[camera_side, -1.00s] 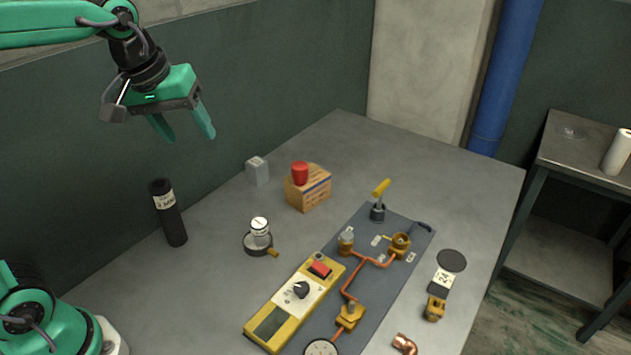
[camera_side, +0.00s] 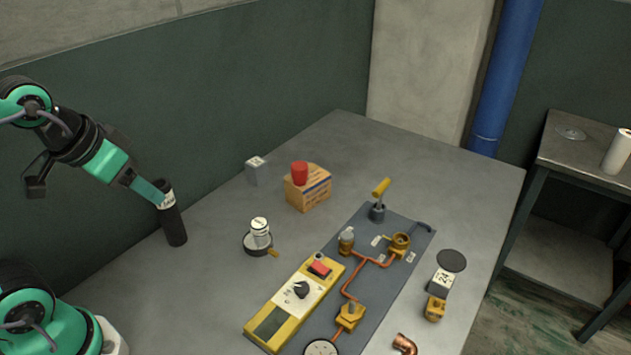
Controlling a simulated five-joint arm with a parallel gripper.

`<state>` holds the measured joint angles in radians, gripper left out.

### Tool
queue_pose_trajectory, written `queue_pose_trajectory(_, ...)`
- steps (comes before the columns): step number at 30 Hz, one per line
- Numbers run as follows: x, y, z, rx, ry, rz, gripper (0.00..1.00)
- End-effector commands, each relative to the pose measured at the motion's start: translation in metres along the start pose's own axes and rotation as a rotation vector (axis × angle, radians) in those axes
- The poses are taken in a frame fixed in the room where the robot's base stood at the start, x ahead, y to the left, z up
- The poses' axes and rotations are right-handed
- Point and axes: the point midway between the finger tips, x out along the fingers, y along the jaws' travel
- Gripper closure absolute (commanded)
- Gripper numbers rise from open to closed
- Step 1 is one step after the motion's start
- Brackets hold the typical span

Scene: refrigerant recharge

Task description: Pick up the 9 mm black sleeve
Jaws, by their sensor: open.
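The black sleeve (camera_side: 174,225) stands upright on the left part of the grey table, with a white label near its top. My gripper (camera_side: 160,192) is at the upper part of the sleeve, reaching in from the upper left. One green finger overlaps the sleeve's top and label in the picture. The other finger is not clearly visible. The jaws are open, and I cannot tell whether a finger touches the sleeve.
A round gauge (camera_side: 258,238) stands to the right of the sleeve. A small grey block (camera_side: 256,172) and a cardboard box (camera_side: 308,190) with a red cap (camera_side: 299,171) are farther back. A yellow meter (camera_side: 295,303) lies beside a dark panel (camera_side: 392,285) with copper pipes. Table around the sleeve is clear.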

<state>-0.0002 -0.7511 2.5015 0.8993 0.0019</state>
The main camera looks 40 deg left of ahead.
Motion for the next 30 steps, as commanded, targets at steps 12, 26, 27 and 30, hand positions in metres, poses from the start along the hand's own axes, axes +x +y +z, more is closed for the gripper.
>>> queue_pose_trajectory(12,-0.0001,0.0001,-0.0003,-0.001,0.0,0.0,0.4)
queue_pose_trajectory(26,0.0004,-0.001,-0.0015,0.001,-0.006,-0.002,0.34)
queue_pose_trajectory(27,0.001,-0.0018,-0.0024,0.004,-0.01,-0.004,0.34)
queue_pose_trajectory(30,0.0036,-0.0051,-0.0056,0.015,-0.03,-0.01,0.34)
